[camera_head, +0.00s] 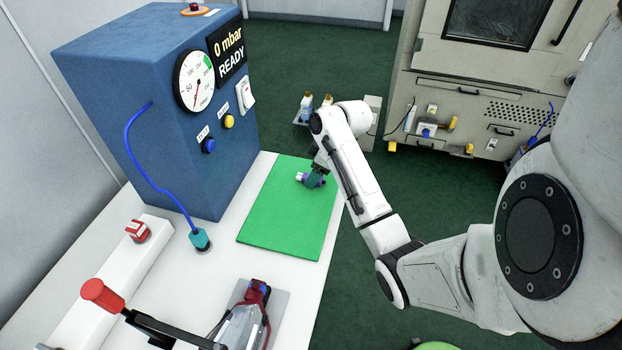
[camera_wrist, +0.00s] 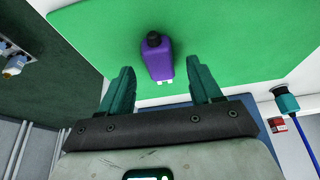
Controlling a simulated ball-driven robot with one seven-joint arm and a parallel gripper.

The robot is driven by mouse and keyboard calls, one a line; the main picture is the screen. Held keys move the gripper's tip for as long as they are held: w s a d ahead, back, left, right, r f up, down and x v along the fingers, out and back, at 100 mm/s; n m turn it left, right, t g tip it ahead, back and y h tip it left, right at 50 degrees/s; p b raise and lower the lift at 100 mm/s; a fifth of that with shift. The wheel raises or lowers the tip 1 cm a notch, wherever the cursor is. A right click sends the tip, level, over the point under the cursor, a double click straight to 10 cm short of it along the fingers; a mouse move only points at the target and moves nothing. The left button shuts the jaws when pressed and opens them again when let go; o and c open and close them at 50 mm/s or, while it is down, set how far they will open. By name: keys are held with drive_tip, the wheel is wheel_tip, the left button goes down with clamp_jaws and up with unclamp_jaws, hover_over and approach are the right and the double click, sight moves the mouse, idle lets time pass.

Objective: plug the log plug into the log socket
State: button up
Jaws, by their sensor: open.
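A purple plug-like piece (camera_wrist: 158,62) with a black round end and small pale prongs lies on the green mat (camera_wrist: 95,30); I take it for the log plug, but read no label. In the head view it is a small purple and white piece (camera_head: 301,177), partly hidden by my gripper (camera_head: 317,177). In the wrist view my gripper (camera_wrist: 157,76) is open, its teal fingers apart on either side of the piece, with visible gaps. I cannot tell which fitting is the log socket. The cabinet front (camera_head: 455,105) carries several small fittings, including a white and blue one (camera_head: 427,130).
A blue gauge machine (camera_head: 150,130) stands left of the mat. A teal connector (camera_head: 200,239) on a blue cable stands on the white table (camera_head: 190,285). A red-handled lever (camera_head: 103,296) and a metal fixture (camera_head: 245,320) are in front. Small bottle-like items (camera_head: 306,104) stand behind the mat.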

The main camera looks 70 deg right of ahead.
drive_tip(key=shift+x, duration=0.9)
drive_tip(key=c, duration=1.1)
drive_tip(key=shift+r, duration=0.1)
